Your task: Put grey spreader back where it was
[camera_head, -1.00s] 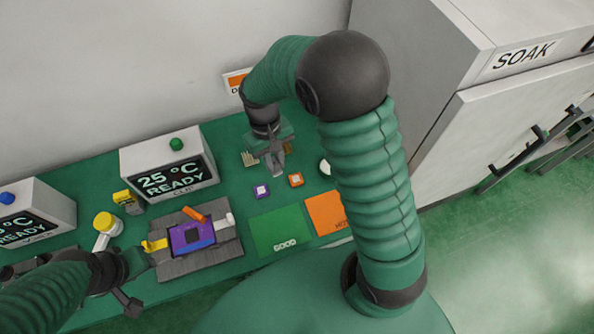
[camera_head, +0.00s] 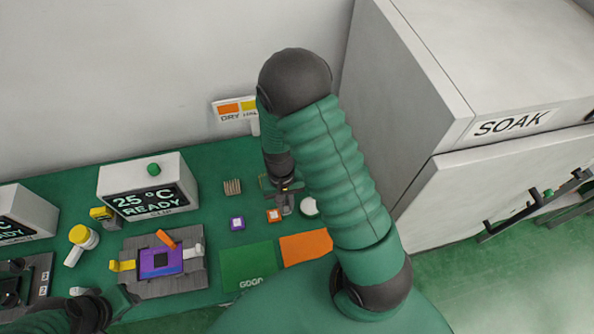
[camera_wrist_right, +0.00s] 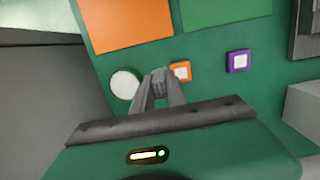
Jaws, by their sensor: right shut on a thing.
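My right gripper (camera_head: 284,207) points down over the green bench beside the orange block, partly behind my own arm. In the right wrist view its fingers (camera_wrist_right: 158,84) are closed together on a small grey piece (camera_wrist_right: 158,80), which I take to be the grey spreader. Most of that piece is hidden between the fingers, and I cannot tell whether it touches the bench. My left gripper (camera_head: 105,300) is at the lower left, in front of the grey fixture; its jaws are not clear.
An orange block (camera_head: 274,215), a purple block (camera_head: 237,223) and a round white-topped item (camera_head: 309,206) are close by. A tan comb-like rack (camera_head: 232,187) stands farther left. Green (camera_head: 247,266) and orange (camera_head: 305,245) mats lie in front. The SOAK cabinet (camera_head: 500,150) stands right.

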